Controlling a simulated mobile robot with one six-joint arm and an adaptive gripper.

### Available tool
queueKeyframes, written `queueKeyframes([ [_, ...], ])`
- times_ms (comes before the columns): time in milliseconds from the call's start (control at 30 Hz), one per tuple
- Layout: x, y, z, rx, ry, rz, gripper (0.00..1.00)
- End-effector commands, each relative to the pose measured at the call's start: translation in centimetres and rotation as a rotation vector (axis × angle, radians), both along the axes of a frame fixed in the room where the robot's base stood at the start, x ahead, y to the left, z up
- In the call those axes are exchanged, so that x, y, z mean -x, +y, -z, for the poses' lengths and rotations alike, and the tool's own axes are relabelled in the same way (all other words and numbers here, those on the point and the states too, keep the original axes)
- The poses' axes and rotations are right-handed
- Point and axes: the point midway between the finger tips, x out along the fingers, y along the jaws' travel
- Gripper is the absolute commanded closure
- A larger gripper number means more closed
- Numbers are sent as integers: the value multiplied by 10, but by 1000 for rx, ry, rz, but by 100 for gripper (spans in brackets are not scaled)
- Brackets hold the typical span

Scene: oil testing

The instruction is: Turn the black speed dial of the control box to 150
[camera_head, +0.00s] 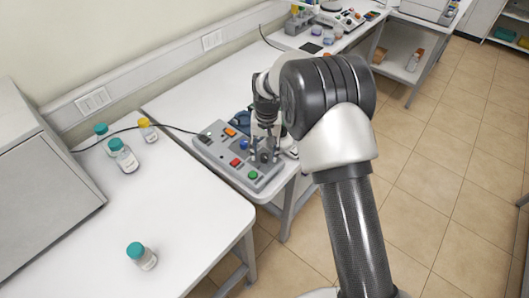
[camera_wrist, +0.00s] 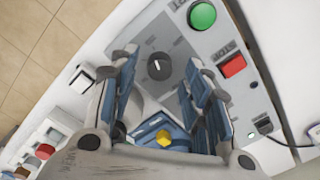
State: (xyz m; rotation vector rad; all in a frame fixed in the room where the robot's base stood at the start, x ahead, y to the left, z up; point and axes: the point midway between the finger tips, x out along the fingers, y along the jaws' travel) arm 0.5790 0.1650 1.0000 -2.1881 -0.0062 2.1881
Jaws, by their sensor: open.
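The grey control box (camera_head: 212,151) sits on the white bench in the head view, with coloured buttons on its sloped face. In the wrist view its black speed dial (camera_wrist: 159,66) is a round knob with a pale pointer mark, set in a darker grey panel (camera_wrist: 174,43). The printing around the dial is too small to read. My gripper (camera_wrist: 160,60) is open, with one finger on each side of the dial and a gap to it on both sides. In the head view my gripper (camera_head: 264,153) is over the right part of the box and hides part of the panel.
A green button (camera_wrist: 202,15) and a red stop button (camera_wrist: 233,65) are close to my right finger in the wrist view. Several bottles, such as one teal-capped bottle (camera_head: 125,158), stand on the left bench. A cable (camera_head: 172,127) runs from the box along the bench.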

Motion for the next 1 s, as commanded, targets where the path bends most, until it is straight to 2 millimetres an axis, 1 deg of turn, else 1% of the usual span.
queueKeyframes([
  [33, -1, 0, -11, -1, -4, 0, 56],
  [300, -1, -2, -69, -1, -6, 0, 56],
  [400, 0, -3, -85, -1, -3, 0, 56],
  [500, -1, -4, -97, 0, -2, 0, 56],
  [667, 0, -4, -106, 0, -1, 0, 56],
  [1000, 0, -4, -107, 0, 0, 0, 56],
])
